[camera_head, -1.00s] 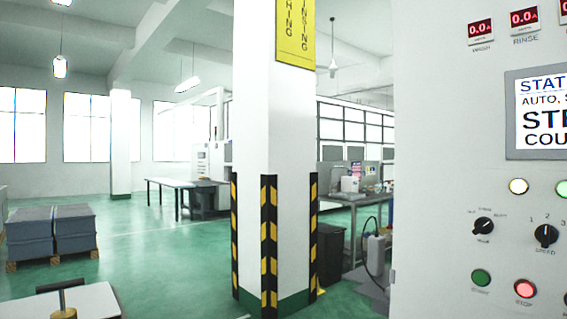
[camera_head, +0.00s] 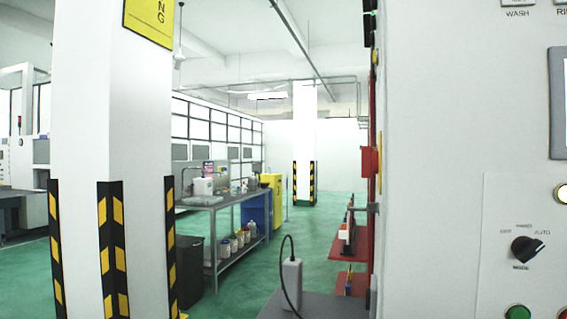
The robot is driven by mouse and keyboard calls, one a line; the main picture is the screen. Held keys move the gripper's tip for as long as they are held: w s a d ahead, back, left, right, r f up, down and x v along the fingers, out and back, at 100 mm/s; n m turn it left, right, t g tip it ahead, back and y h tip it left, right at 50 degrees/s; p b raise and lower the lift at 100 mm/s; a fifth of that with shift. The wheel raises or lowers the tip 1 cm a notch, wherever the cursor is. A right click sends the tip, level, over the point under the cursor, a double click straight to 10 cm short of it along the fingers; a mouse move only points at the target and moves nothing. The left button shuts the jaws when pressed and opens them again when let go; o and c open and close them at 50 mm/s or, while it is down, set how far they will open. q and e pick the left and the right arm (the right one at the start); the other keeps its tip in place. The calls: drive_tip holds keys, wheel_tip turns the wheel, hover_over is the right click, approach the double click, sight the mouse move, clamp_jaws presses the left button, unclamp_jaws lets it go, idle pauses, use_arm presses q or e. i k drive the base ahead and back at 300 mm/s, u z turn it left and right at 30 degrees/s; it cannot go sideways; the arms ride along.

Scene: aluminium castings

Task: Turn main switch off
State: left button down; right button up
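A lit pale lamp (camera_head: 562,193) and a green button (camera_head: 517,312) show at the right edge. No part labelled as a main switch is readable. Neither of my grippers is in view.
A white pillar (camera_head: 110,90) with black and yellow guards stands at the left. A metal workbench (camera_head: 225,197) with containers is behind it. A grey box with a black cable (camera_head: 291,278) stands at bottom centre. Green floor (camera_head: 325,212) lies open beyond.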

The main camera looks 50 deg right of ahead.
sight(370, 157)
drive_tip(key=u, duration=0.1)
drive_tip(key=i, duration=0.8)
drive_tip(key=z, duration=1.6)
drive_tip(key=i, duration=0.15)
drive_tip(key=z, duration=0.65)
